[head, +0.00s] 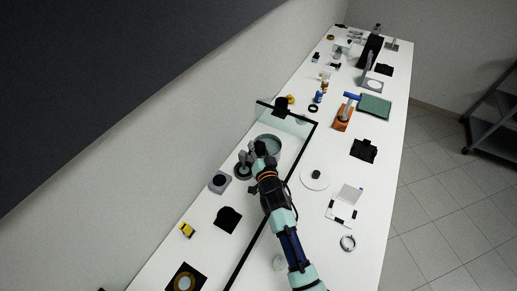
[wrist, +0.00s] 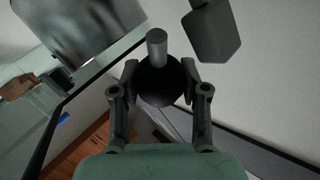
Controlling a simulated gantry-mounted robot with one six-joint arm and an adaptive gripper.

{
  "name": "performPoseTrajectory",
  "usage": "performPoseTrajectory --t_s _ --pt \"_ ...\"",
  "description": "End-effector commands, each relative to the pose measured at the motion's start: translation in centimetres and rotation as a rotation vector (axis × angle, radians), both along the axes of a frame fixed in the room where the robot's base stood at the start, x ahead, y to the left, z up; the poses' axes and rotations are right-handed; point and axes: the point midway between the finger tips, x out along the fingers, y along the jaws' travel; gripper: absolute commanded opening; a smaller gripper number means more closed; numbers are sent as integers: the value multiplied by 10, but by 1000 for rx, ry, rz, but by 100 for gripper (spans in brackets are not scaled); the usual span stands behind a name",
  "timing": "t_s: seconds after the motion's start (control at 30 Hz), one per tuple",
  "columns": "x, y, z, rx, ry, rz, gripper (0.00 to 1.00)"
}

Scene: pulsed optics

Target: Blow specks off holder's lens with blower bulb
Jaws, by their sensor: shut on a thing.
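My gripper (wrist: 160,82) is shut on the blower bulb (wrist: 158,88), a dark round body between the two fingers in the wrist view. Its short grey nozzle (wrist: 157,47) points up in the picture, away from my palm. In the head view my gripper (head: 260,152) is over the left part of the bench, and the bulb is hard to make out there. Close to its left, a grey upright piece on a dark round base (head: 243,172) looks like the holder. Its lens face and any specks cannot be made out.
A round grey-green dish (head: 268,143) lies just beyond my gripper. A black-edged clear panel (head: 303,149) stands close by. In the wrist view a large blurred shiny body (wrist: 88,25) and a dark grey block (wrist: 213,32) flank the nozzle.

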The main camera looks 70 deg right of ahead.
Motion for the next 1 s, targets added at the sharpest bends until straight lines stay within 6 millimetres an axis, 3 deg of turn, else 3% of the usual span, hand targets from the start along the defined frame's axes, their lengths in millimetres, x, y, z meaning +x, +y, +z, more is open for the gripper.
performPoseTrajectory --t_s 0.37,0.47,0.73,1.0 --pt "0 0 1 0 0 0 25" --pt "0 0 10 -1 -1 0 25" --pt "0 0 58 0 -2 0 25" --pt "0 0 60 0 0 0 25"
